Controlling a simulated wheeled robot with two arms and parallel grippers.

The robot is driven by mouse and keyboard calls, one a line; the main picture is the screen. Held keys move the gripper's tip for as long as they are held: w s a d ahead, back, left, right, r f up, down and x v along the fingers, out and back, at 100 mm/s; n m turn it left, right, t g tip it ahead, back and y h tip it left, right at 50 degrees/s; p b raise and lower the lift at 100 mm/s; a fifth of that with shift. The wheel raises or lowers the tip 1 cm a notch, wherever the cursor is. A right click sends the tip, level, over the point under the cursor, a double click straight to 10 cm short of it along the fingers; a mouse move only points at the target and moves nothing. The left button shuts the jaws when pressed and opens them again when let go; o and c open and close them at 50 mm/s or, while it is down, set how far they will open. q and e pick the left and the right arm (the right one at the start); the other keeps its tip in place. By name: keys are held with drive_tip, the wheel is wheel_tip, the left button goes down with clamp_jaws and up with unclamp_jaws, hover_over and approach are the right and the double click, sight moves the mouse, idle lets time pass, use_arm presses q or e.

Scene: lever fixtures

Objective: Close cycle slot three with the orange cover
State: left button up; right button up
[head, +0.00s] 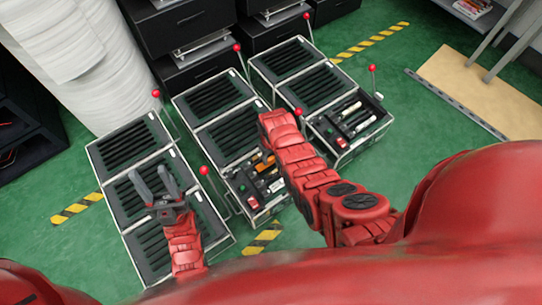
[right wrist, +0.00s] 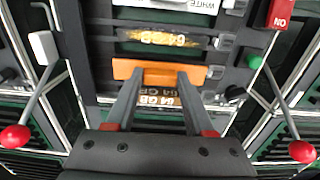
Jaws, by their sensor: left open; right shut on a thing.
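My right gripper (right wrist: 160,78) is shut on the orange cover (right wrist: 158,72), its two fingers on the middle part of the cover. The cover lies across a dark panel, between a gold 64 GB card (right wrist: 162,40) and a dark 64 GB card (right wrist: 158,98) that shows between my fingers. I cannot tell whether the cover is seated. In the head view an orange piece (head: 263,163) shows on the middle fixture, beside my right arm, which hides the gripper. My left gripper (head: 157,188) is open and empty above the left fixture (head: 131,205).
Red-knobbed levers (right wrist: 17,136) (right wrist: 302,151) flank the panel. A red ON switch (right wrist: 282,13) and a green button (right wrist: 255,62) sit at its right. The right fixture (head: 351,122) has an open end section.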

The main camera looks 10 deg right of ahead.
drive_tip(key=shift+f+b, duration=0.6)
drive_tip(key=shift+f, duration=0.25)
drive_tip(key=o, duration=1.4)
drive_tip(key=shift+c, duration=0.2)
wheel_tip(320, 180, up, 17)
drive_tip(key=p, duration=0.4)
drive_tip(key=shift+r+p, duration=0.2)
drive_tip(key=shift+p, duration=0.15)
